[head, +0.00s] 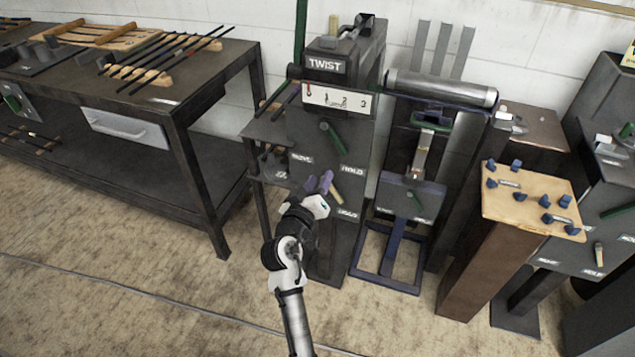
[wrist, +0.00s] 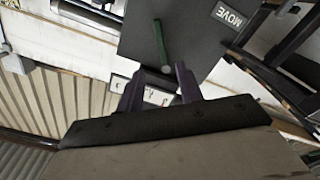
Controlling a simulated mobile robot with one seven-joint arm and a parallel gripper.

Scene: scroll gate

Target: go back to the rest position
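My gripper (head: 319,184) is in front of the dark machine labelled TWIST (head: 325,66), at the height of its lower panel. In the wrist view its two purple fingers (wrist: 158,82) stand apart with nothing between them. A green lever (head: 331,140) is on the machine's front panel, above my gripper; a green lever also shows in the wrist view (wrist: 162,45), beyond the fingertips. A wooden-handled lever (head: 337,194) sits just right of my gripper. I cannot tell whether the gripper touches the panel. The rest position is not marked in either view.
A dark workbench (head: 185,95) with rods stands at the left. Right of the machine stand a frame with a metal roller (head: 440,88) and a pedestal with a tan board (head: 520,205) holding blue knobs. The floor (head: 150,275) at the front left is clear.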

